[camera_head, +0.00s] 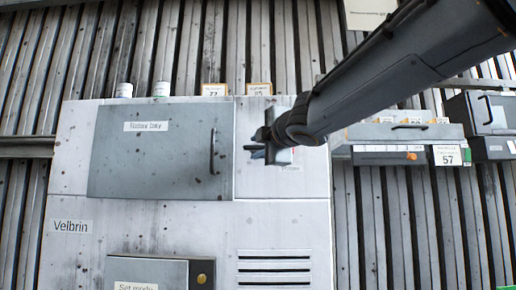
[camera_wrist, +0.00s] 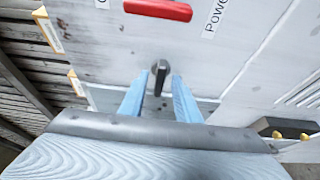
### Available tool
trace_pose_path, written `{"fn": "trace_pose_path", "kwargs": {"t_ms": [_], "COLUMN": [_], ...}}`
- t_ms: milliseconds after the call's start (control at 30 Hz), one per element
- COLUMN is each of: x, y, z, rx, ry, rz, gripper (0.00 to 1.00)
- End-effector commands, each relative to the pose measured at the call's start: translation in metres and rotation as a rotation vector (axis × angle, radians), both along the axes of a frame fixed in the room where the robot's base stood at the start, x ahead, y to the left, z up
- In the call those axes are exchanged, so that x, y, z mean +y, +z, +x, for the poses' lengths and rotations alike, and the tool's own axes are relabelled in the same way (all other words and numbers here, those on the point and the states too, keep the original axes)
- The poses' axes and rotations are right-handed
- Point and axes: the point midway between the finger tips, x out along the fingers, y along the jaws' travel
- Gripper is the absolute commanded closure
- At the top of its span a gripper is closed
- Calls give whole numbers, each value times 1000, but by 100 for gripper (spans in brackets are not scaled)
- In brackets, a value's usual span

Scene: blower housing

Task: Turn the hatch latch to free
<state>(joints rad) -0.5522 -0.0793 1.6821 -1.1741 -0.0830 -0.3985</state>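The grey hatch (camera_head: 160,150) with a label and a dark bar handle (camera_head: 213,152) lies flat against the light cabinet front in the head view. In the wrist view, a small dark knob on a round base, seemingly the hatch latch (camera_wrist: 160,76), sits beside the hatch's edge (camera_wrist: 105,97). My gripper (camera_wrist: 159,82) is open, with its two pale blue fingers on either side of the latch and gaps visible. I cannot tell how far the tips are from the panel. In the head view my gripper (camera_head: 258,146) hides the latch.
A red handle (camera_wrist: 158,9) is on the panel beyond the latch, near a "Power" label (camera_wrist: 215,17). Vent slots (camera_head: 274,266) and a lower box (camera_head: 147,272) are below. Jars (camera_head: 161,90) and yellow tags stand on top. Grey bins (camera_head: 404,140) sit on the right.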

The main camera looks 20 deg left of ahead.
Motion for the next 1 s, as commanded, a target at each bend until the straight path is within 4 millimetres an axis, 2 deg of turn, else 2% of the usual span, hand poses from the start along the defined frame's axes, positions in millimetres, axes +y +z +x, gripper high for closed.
{"fn": "trace_pose_path", "kwargs": {"t_ms": [267, 433, 467, 1000], "x": [1, 1, 1, 1], "y": [0, 0, 0, -4], "z": [2, 1, 1, 2], "rx": [0, 0, 0, 18], "ry": [0, 0, 0, 0], "rz": [0, 0, 0, 83], "gripper": [70, 97, 100, 100]}}
